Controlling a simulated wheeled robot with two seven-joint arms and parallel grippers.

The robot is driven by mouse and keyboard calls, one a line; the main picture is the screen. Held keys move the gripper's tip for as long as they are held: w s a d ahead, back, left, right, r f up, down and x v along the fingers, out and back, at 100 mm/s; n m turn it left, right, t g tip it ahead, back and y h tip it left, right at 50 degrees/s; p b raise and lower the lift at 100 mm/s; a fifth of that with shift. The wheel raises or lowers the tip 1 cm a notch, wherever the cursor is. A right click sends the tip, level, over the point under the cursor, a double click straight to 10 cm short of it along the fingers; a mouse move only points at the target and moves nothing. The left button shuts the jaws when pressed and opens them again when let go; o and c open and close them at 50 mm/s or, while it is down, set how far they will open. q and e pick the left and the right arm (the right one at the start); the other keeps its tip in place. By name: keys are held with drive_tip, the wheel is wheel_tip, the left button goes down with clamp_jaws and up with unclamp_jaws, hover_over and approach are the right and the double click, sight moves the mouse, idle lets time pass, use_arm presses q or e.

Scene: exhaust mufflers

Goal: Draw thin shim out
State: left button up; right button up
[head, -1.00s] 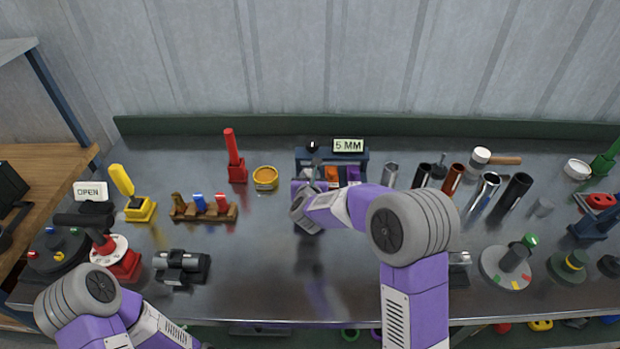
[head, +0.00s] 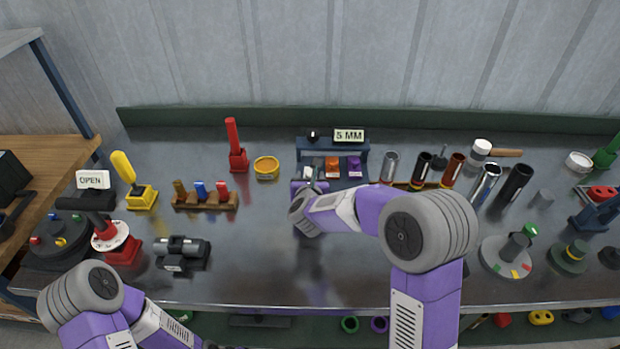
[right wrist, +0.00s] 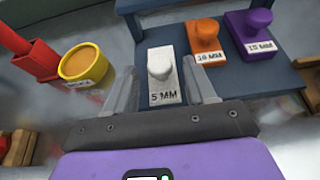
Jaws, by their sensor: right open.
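The thin shim (right wrist: 163,82) is a white block with a round knob, labelled 5 MM, in the right wrist view. It sits on a dark blue stand (right wrist: 225,88), left of an orange 10 MM shim (right wrist: 205,42) and a purple 15 MM shim (right wrist: 250,32). My right gripper (right wrist: 158,66) is open, with one finger on each side of the white shim in that view. I cannot tell whether they touch it. In the head view my right gripper (head: 312,182) is at the stand's left end, partly covering the shim. My left gripper is not in view.
A 5 MM sign (head: 348,135) stands on the stand's raised back. A yellow cup (head: 266,167) and a red post (head: 236,148) are to the left. Several tubes (head: 422,168) stand to the right. The bench front (head: 265,265) is clear around the middle.

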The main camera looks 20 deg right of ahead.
drive_tip(key=v, duration=0.7)
drive_tip(key=shift+s+a+p, duration=0.1)
drive_tip(key=shift+p, duration=0.3)
drive_tip(key=shift+r, duration=0.1)
